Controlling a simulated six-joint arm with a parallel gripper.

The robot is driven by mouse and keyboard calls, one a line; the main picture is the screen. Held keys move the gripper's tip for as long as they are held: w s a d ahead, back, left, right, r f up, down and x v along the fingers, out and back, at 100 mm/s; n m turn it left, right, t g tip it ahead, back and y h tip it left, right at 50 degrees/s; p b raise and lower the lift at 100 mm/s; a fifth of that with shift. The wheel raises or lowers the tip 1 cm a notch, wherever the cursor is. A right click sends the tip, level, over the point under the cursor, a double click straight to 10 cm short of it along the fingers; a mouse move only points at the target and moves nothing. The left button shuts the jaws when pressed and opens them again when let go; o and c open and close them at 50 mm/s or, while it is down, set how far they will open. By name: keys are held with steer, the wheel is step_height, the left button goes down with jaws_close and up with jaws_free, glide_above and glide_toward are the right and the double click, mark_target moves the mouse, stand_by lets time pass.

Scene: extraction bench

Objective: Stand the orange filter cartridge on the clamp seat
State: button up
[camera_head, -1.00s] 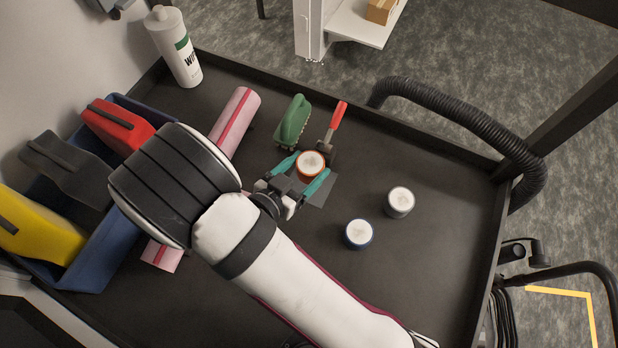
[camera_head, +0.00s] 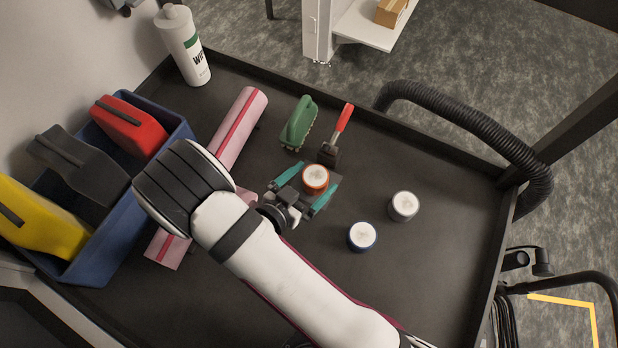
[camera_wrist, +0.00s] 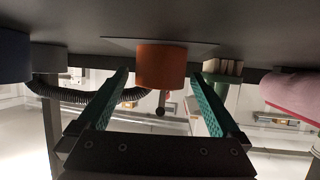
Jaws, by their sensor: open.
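The orange filter cartridge (camera_head: 315,178) has a white top and stands upright near the middle of the bench. In the wrist view, which is upside down, the cartridge (camera_wrist: 161,66) meets the flat grey plate of the clamp seat (camera_wrist: 207,46). My gripper (camera_head: 305,190) is open around it. One finger is on each side, with a visible gap between each finger and the cartridge in the wrist view (camera_wrist: 160,90). The red-handled clamp (camera_head: 343,120) is just behind the cartridge. In the head view the fingers and cartridge hide much of the plate.
A blue-sided jar (camera_head: 362,237) and a grey one (camera_head: 403,206) stand to the right. A pink roll (camera_head: 238,130), a blue bin (camera_head: 180,122) and a white bottle (camera_head: 185,48) are left. The front right is clear.

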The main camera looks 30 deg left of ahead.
steer(key=v, duration=1.2)
steer(key=w+a+r+m+g+y, duration=0.2)
steer(key=w+a+m+g+y, duration=0.1)
steer(key=w+a+g, duration=0.3)
steer(key=w+d+r+g+y, duration=0.2)
steer(key=w+d+r+y, duration=0.25)
steer(key=r, duration=0.45)
steer(key=s+d+r+g+h, duration=0.2)
steer(key=s+d, duration=0.4)
steer(key=d, duration=0.6)
steer(key=s+d+r+g+h, duration=0.1)
steer(key=s+d+r+g, duration=0.2)
steer(key=s+d, duration=0.4)
steer(key=d, duration=0.6)
steer(key=shift+m+h, duration=0.35)
steer(key=shift+m, duration=0.05)
